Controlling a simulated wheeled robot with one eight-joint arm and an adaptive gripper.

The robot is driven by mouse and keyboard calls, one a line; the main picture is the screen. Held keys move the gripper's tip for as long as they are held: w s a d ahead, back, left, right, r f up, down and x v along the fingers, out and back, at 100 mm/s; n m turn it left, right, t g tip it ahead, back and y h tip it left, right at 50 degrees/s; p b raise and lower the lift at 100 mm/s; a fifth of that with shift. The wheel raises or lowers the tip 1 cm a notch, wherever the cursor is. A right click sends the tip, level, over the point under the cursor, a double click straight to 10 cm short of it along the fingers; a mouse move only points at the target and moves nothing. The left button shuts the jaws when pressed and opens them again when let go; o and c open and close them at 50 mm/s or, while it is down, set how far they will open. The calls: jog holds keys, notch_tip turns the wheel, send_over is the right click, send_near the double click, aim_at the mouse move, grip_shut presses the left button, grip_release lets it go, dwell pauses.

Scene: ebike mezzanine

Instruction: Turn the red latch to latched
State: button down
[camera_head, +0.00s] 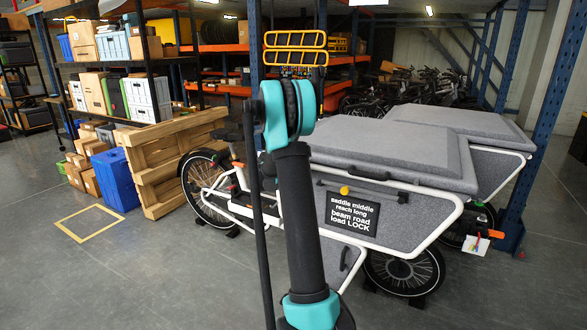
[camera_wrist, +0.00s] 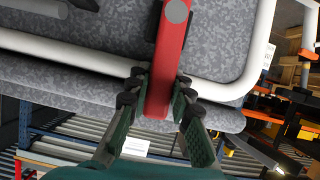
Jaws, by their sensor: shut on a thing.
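The red latch (camera_wrist: 168,62) is a flat bar in the wrist view. A grey round pivot (camera_wrist: 177,11) shows near its upper end, at the top edge of the picture. The bar lies against the grey speckled panel (camera_wrist: 110,65) of a cargo bike box and crosses its white frame tube (camera_wrist: 70,55). My gripper (camera_wrist: 158,98) is shut on the lower part of the red latch, with one finger on each side. In the head view I cannot make out the latch or my gripper; my arm stands in front of the bike.
In the head view the cargo bike box (camera_head: 385,155) has a grey lid and a black lettered sign (camera_head: 347,212). A second cargo bike (camera_head: 490,170) stands close at right. A wooden pallet (camera_head: 165,155) and a blue bin (camera_head: 115,180) stand left. Grey floor is clear in front.

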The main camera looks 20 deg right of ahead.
jog(key=shift+s+d, duration=0.15)
jog(key=shift+s, duration=0.1)
jog(key=shift+m, duration=0.3)
jog(key=c, duration=1.3)
grip_release()
jog(key=v, duration=1.2)
jog(key=shift+s+d, duration=0.15)
jog(key=shift+s, duration=0.05)
jog(key=shift+s, duration=0.1)
